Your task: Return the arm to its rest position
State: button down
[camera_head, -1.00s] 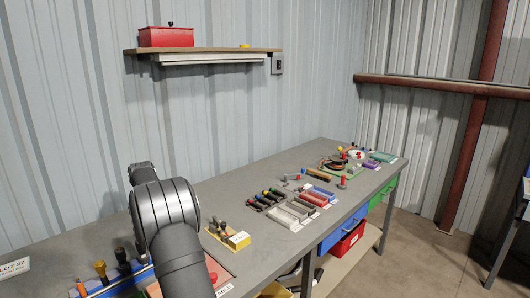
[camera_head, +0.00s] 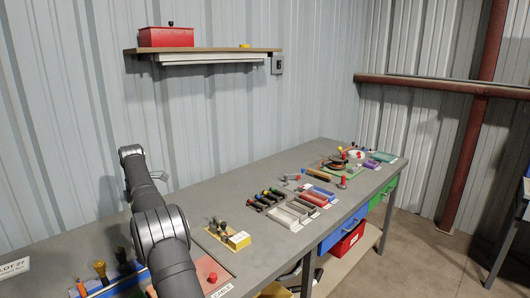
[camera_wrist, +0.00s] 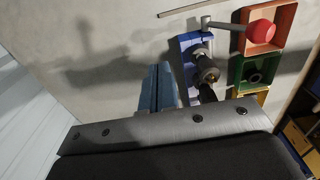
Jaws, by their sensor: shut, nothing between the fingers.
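My gripper (camera_wrist: 160,88) shows in the wrist view as two blue-grey fingers side by side above my dark wrist plate. The fingers are together with nothing between them. They are over bare grey bench top, left of a blue rack (camera_wrist: 190,44) holding dark-handled tools. In the head view my arm rises from the lower middle and bends at the upper left, over the bench's rear left; the fingers are not clear there.
The grey bench (camera_head: 240,190) runs along a corrugated wall. A wall shelf (camera_head: 205,51) holds a red box (camera_head: 166,37).

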jog(key=s+d+r+y, duration=0.1)
jog(key=s+r+y, duration=0.1)
jog(key=s+r, duration=0.5)
jog(key=shift+d+n+y, duration=0.3)
dwell(0.6)
jog(key=shift+s, duration=0.15)
